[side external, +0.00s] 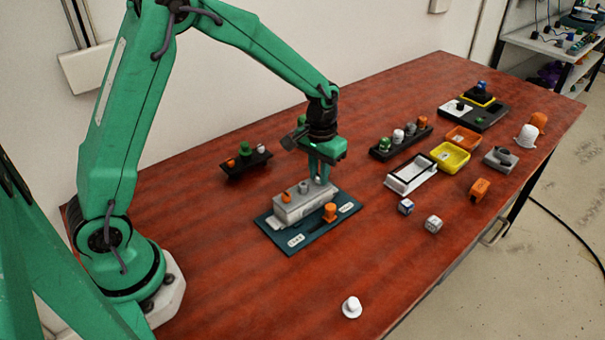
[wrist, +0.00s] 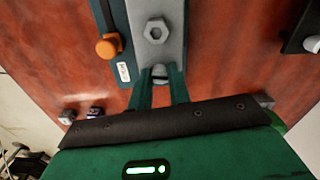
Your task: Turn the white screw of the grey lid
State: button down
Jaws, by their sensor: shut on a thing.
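The grey lid (side external: 297,211) sits on a grey box on a dark teal base plate (side external: 272,225); the lid also shows in the wrist view (wrist: 173,14). An orange screw (side external: 286,197) and a grey screw (side external: 303,187) stand along its top. The grey screw shows as a hexagon in the wrist view (wrist: 156,31). My gripper (side external: 319,178) points down at the lid's far end. Its fingers are shut on the white screw, seen as a pale top between them in the wrist view (wrist: 160,73). The fingers hide most of it.
An orange knob (side external: 330,212) stands on the teal plate beside the box. A dark rack with coloured pegs (side external: 246,161) is behind left. Another rack (side external: 401,143), a white tray (side external: 411,174) and a yellow bin (side external: 450,157) stand right. The front left tabletop is clear.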

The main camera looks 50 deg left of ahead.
aim_at(318, 176)
jog(key=shift+n, duration=0.6)
jog(key=c, duration=1.3)
grip_release()
jog(key=shift+r, duration=0.1)
notch_tip(318, 176, up, 7)
jog(key=shift+r, duration=0.3)
jog(key=shift+s+r, duration=0.1)
